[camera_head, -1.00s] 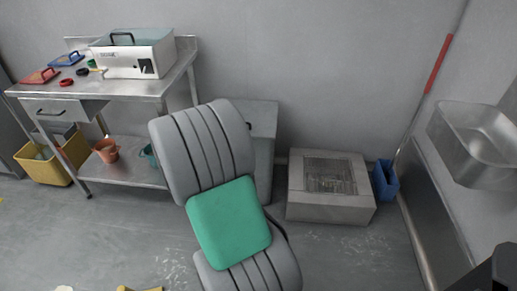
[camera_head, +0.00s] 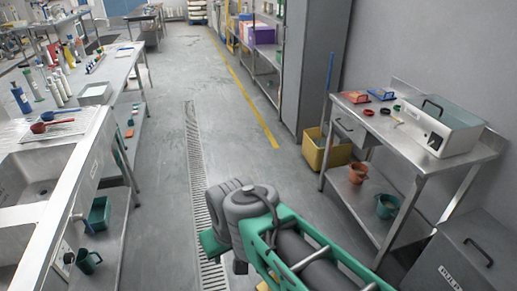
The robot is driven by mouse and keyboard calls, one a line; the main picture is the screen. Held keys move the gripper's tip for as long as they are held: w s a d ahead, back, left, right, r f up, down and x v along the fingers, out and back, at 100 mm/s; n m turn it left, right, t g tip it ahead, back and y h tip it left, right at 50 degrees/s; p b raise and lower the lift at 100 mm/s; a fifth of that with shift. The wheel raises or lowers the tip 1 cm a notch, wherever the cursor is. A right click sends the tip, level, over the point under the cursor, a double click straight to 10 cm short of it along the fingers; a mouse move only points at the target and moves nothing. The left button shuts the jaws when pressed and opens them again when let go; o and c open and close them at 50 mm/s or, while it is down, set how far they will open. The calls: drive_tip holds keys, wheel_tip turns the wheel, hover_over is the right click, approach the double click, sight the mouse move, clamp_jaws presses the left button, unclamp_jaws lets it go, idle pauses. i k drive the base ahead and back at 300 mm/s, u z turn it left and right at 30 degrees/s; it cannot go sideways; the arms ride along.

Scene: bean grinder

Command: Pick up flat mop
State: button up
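A thin pole with a blue upper part (camera_head: 327,98) stands upright in or behind a yellow bucket (camera_head: 327,150), beside the tall grey cabinet. Its lower end is hidden by the bucket, so I cannot tell whether it is the flat mop. No flat mop head is clearly visible. My grey and green arm parts (camera_head: 250,212) fill the lower middle of the view. My gripper's fingertips do not show.
A steel table (camera_head: 465,160) with a white boxy machine (camera_head: 437,128) stands at the right. A long steel sink counter (camera_head: 95,120) runs along the left. The grey floor aisle (camera_head: 215,80) between them is clear, with a drain grate (camera_head: 196,170) and yellow line.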

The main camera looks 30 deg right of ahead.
sight(332, 54)
drive_tip(key=u, duration=0.25)
drive_tip(key=i, duration=2.4)
drive_tip(key=z, duration=1.95)
drive_tip(key=i, duration=4)
drive_tip(key=z, duration=0.65)
